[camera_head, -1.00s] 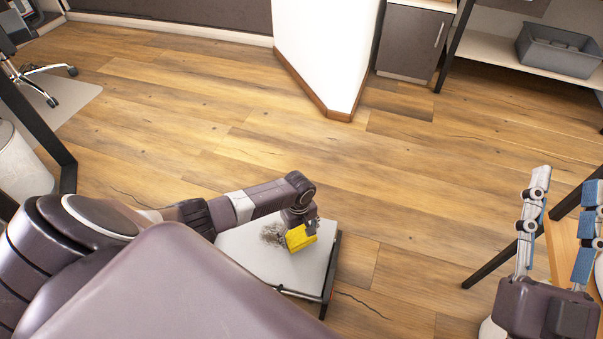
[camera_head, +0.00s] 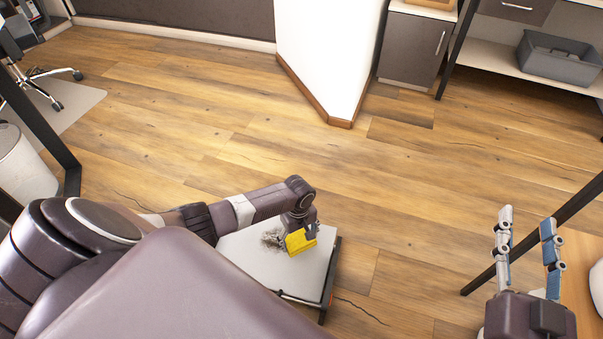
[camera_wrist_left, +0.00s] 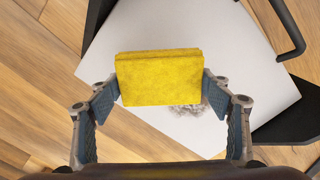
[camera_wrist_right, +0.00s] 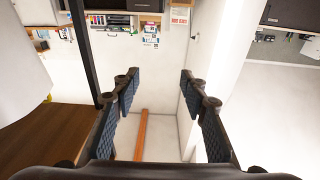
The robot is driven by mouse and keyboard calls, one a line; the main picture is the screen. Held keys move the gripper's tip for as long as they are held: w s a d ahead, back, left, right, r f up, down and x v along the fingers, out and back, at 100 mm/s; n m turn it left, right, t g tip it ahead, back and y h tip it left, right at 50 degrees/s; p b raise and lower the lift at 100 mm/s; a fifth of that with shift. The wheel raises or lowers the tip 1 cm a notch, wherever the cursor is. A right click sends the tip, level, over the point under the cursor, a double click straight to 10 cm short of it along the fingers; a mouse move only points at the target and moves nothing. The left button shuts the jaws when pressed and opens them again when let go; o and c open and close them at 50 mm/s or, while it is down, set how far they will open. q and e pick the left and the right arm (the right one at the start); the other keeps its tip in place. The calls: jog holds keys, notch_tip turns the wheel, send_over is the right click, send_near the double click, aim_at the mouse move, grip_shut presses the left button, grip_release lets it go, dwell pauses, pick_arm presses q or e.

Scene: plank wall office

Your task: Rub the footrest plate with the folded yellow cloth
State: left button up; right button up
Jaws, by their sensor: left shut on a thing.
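The folded yellow cloth (camera_head: 299,242) is a thick yellow block held over the pale footrest plate (camera_head: 262,268). My left gripper (camera_head: 304,230) is shut on it. In the left wrist view the cloth (camera_wrist_left: 160,78) sits between the two fingers of my left gripper (camera_wrist_left: 161,88), and the plate (camera_wrist_left: 225,55) lies behind it. I cannot tell whether the cloth touches the plate. A dark grey smudge (camera_head: 271,238) on the plate is partly hidden by the cloth. My right gripper (camera_head: 526,228) is open and empty at the right; its spread fingers show in the right wrist view (camera_wrist_right: 158,80).
A dark table leg (camera_head: 535,234) and wooden surface (camera_head: 580,272) stand by my right gripper. A white bin (camera_head: 22,168) and chair base (camera_head: 50,80) are at the left. A white pillar (camera_head: 325,55) stands at the back. The wooden floor (camera_head: 390,180) between is clear.

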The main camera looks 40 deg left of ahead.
pick_arm(q)
jog(key=shift+r+p, duration=0.7)
jog(key=shift+p, duration=0.05)
jog(key=shift+r+p, duration=0.3)
jog(key=shift+p, duration=0.05)
jog(key=shift+r+p, duration=0.25)
jog(key=shift+p, duration=0.05)
pick_arm(e)
jog(key=s+d+f+g+h, duration=0.1)
jog(key=s+d+f+g, duration=0.1)
jog(key=f+g, duration=0.2)
jog(key=s+d+f+g+h, duration=0.1)
jog(key=s+d+f+g, duration=0.1)
jog(key=f, duration=0.8)
jog(key=shift+s+d+f+g+h, duration=0.15)
jog(key=shift+s+f+g+h, duration=0.25)
jog(key=shift+g, duration=0.5)
jog(key=shift+r, duration=0.1)
